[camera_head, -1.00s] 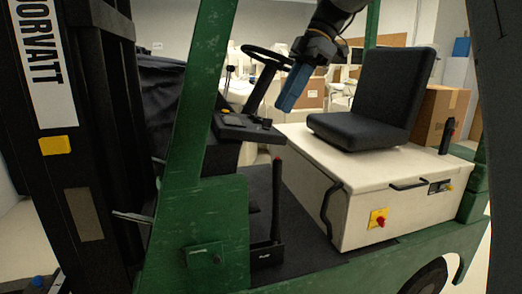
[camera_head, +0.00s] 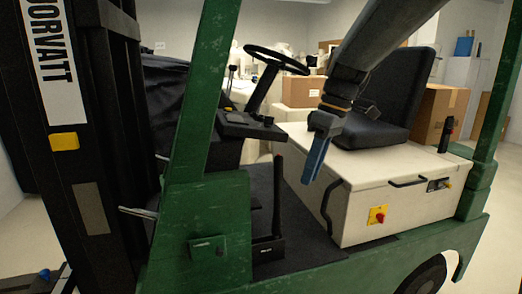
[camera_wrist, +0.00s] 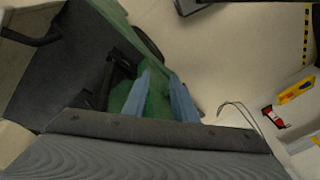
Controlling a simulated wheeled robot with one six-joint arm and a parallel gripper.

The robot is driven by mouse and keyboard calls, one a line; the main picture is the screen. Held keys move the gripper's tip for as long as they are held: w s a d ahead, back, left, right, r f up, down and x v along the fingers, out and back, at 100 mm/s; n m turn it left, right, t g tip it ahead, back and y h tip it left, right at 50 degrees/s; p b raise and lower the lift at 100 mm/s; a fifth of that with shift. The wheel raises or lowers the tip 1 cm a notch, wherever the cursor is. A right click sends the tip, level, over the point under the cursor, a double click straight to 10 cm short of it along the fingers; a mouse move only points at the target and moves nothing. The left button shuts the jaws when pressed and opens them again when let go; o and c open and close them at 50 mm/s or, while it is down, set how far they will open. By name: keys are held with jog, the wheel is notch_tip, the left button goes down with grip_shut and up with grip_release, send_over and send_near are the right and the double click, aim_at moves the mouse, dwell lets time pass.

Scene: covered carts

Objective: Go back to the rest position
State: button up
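My gripper (camera_head: 311,178) hangs from my dark arm in front of the white battery cover and left of the seat, its blue fingers pointing down. In the wrist view (camera_wrist: 158,84) its two blue fingers stand apart with nothing between them, so it is open and empty. A green forklift cart fills the head view, with a black seat (camera_head: 372,122), a white cover (camera_head: 355,205) and a steering wheel (camera_head: 277,60). My arm hides part of the seat and the back of the room.
A green post (camera_head: 203,90) and dark mast (camera_head: 100,120) stand on the left. A black lever (camera_head: 276,195) rises from the cart floor close to the gripper. A red switch on a yellow plate (camera_head: 377,215) is on the cover's side. Cardboard boxes (camera_head: 440,112) stand behind.

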jog(key=s+d+f+m+h, duration=0.1)
jog(key=s+d+f+m, duration=0.1)
jog(key=s+f, duration=0.4)
jog(key=s+d+f+m+h, duration=0.1)
jog(key=s+d+f+m, duration=0.1)
jog(key=s+f+m, duration=0.3)
jog(key=s+d+f+m+t+h, duration=0.1)
jog(key=s+d+f+m, duration=0.2)
jog(key=s+f, duration=0.4)
jog(key=shift+s+f+m, duration=0.4)
jog(key=shift+s+m, duration=0.15)
jog(key=shift+m, duration=0.15)
jog(key=shift+c, duration=0.4)
